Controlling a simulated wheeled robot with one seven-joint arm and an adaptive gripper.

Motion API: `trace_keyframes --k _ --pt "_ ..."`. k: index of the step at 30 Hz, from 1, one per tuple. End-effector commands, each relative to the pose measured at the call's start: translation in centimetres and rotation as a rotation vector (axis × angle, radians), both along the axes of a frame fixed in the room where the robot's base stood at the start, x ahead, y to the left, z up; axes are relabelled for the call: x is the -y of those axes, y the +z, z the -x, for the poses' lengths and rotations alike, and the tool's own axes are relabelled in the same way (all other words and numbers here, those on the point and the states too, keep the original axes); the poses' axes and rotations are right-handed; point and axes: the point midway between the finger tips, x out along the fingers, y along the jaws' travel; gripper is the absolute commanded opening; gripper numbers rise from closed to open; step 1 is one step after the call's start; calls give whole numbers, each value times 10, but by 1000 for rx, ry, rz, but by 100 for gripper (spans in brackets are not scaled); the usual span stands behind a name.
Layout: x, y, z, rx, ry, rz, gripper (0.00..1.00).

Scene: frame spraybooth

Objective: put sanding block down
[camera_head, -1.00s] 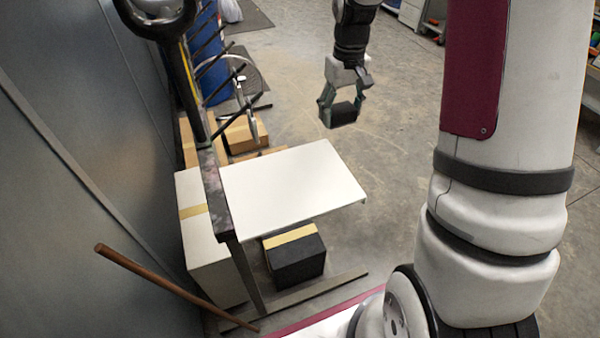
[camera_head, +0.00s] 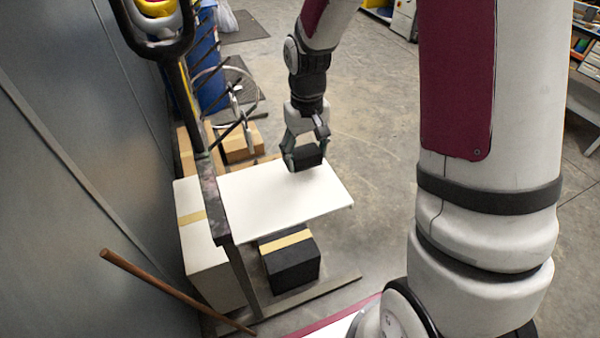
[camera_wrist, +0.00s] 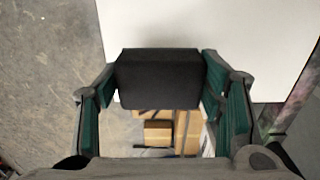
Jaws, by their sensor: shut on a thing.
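My gripper (camera_head: 304,157) is shut on the sanding block (camera_head: 308,156), a small black block. In the head view the block is over the far right part of the white board (camera_head: 270,202); I cannot tell whether it touches the surface. In the wrist view the black sanding block (camera_wrist: 158,78) sits between the two green-sided fingers of my gripper (camera_wrist: 158,85). The white board (camera_wrist: 250,40) fills the upper right of that view, and its surface is bare.
A dark upright post (camera_head: 212,200) stands at the board's left. Cardboard boxes (camera_head: 240,143) sit behind the board. A brown stick (camera_head: 165,285) leans at the left.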

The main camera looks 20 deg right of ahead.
Motion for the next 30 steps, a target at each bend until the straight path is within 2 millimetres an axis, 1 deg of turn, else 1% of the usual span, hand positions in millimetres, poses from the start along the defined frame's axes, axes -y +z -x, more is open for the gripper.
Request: trace_keyframes --k 1,5,7,10,14,18,30 --pt "-4 0 4 -1 2 0 32" --pt "-11 -1 8 0 1 0 32" --pt "-17 -2 13 -1 2 0 32" --pt "-31 -3 25 -2 4 -1 32" --pt "-30 -25 24 -4 0 -1 32" --pt "-31 -33 23 -1 0 -1 32" --pt "-30 -37 22 0 -1 -1 32"
